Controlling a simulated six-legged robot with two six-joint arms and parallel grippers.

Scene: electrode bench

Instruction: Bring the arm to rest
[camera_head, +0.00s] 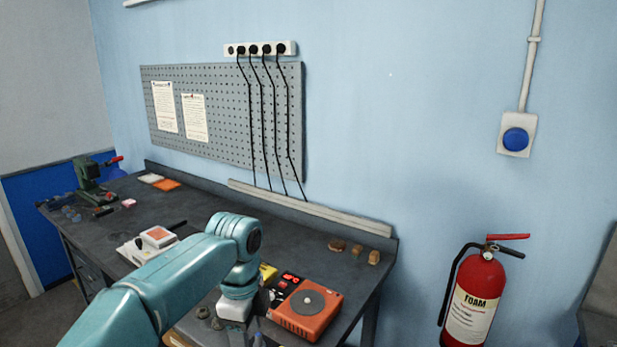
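My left arm comes in from the lower left and reaches over the front of the dark workbench (215,196). Its wrist bends down, and my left gripper (256,303) hangs low beside an orange device with a round grey plate (307,306). The fingers are small, dark and partly hidden by the wrist, so I cannot see whether they are apart or hold anything. My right arm and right gripper do not show.
A yellow item (268,273) sits close behind the wrist. A white device with an orange top (157,237) stands left of the arm. A green press (92,184) is at the far left. Small brown pieces (355,250) lie at the back right. A fire extinguisher (476,297) stands right of the bench.

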